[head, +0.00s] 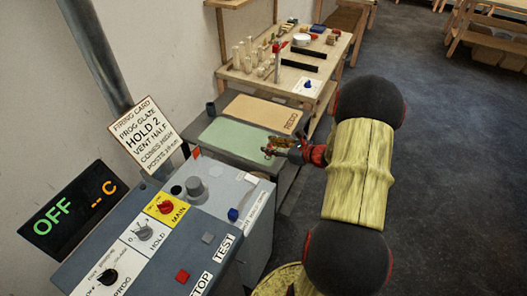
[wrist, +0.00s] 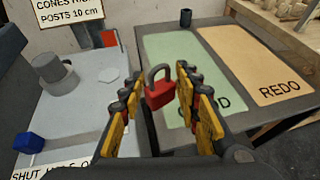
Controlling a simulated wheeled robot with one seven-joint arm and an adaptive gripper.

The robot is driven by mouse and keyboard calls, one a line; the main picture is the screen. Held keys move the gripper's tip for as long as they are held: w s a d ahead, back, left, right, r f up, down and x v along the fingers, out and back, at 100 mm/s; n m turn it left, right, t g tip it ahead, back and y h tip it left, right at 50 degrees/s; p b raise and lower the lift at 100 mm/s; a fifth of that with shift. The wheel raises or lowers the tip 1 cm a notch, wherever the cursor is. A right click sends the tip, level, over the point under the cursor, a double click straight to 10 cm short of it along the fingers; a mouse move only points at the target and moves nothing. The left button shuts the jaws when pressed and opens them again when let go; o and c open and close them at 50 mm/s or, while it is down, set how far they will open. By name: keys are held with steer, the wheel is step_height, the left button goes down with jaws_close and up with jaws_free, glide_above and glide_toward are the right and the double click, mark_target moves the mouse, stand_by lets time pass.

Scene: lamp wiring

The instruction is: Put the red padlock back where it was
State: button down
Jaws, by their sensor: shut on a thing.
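The red padlock (wrist: 160,96) has a dark grey shackle, upright at the top, and hangs between the yellow fingers of my gripper (wrist: 158,100) in the wrist view. My gripper is shut on it. In the head view my gripper (head: 272,150) is over the front of the green mat, right of the grey console; the padlock is too small there to make out. A red patch (wrist: 109,38) shows at the console's back edge.
The console top bears a grey round knob (head: 195,190), a blue block (head: 233,214) and several switches. A firing card (head: 145,133) stands behind it. The green mat (head: 220,140) and tan REDO mat (head: 262,112) look empty. A wooden bench (head: 240,78) behind holds several small parts.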

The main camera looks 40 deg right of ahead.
steer(key=w+d+f+b, duration=0.1)
steer(key=w+f, duration=0.1)
steer(key=w+d+f, duration=0.1)
steer(key=w+f, duration=0.2)
steer(key=w+d+f+b, duration=0.1)
steer(key=w+f, duration=0.1)
steer(key=shift+w+d+f+b, duration=0.2)
steer(key=shift+w+d+b, duration=0.1)
steer(key=shift+w+d, duration=0.1)
steer(key=shift+w+d+f+b, duration=0.15)
steer(key=shift+f+b, duration=0.5)
steer(key=shift+f, duration=1)
steer(key=shift+f, duration=0.2)
steer(key=c, duration=1.3)
jaws_free()
steer(key=shift+r, duration=0.1)
